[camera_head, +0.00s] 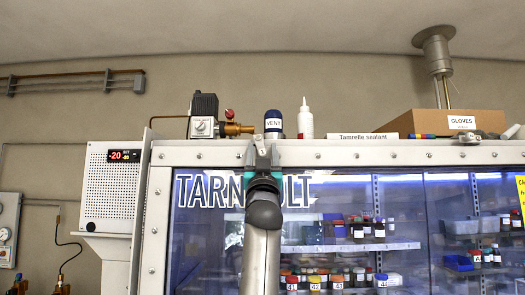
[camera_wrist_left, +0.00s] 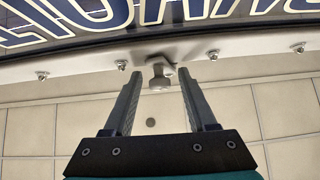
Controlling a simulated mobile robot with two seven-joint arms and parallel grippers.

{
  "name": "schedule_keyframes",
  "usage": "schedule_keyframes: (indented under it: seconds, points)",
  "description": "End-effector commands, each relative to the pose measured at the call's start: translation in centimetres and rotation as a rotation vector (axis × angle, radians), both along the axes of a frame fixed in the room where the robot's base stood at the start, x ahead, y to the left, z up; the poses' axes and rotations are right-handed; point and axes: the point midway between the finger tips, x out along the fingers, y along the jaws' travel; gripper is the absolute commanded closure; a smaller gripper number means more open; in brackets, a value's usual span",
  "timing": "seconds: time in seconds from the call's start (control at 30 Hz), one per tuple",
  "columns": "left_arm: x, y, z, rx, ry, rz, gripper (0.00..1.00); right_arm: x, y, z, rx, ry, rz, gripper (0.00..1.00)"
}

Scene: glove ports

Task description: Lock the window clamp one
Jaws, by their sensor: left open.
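My left gripper (camera_head: 262,152) is raised in front of the top rail of the glove box window, with its two fingers pointing up. In the left wrist view the gripper (camera_wrist_left: 152,85) is open, its fingers apart and empty. A small grey metal clamp (camera_wrist_left: 159,76) with a round knob sits on the window frame between the fingertips in that view. It appears apart from both fingers; its depth relative to the tips is hard to tell. In the head view the gripper largely hides this clamp. A similar clamp (camera_head: 468,138) sits further right on the top rail. My right gripper is not in view.
The metal top rail (camera_head: 340,154) carries several bolts. On top stand a VENT canister (camera_head: 273,122), a white bottle (camera_head: 305,120), a valve (camera_head: 204,116) and a GLOVES carton (camera_head: 445,122). Behind the glass are shelves with vials. A white controller (camera_head: 112,186) is at left.

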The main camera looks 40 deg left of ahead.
Motion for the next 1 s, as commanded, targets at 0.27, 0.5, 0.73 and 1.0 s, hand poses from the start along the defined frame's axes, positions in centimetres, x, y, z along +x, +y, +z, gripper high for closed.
schedule_keyframes:
  seconds: [0.27, 0.5, 0.73, 1.0]
  points:
    - [0.0, -0.02, -0.03, 0.0, 0.0, 0.0, 0.62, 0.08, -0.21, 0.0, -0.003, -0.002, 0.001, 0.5]
    - [0.03, -0.08, -0.03, 0.001, 0.0, -0.001, 0.89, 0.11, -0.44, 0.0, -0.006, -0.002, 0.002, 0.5]
    - [0.07, -0.14, -0.03, 0.001, 0.001, -0.003, 1.0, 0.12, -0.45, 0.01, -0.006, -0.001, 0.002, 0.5]
    - [-0.11, 0.05, 0.01, 0.024, 0.016, -0.001, 1.0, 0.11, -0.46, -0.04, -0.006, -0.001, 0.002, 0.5]
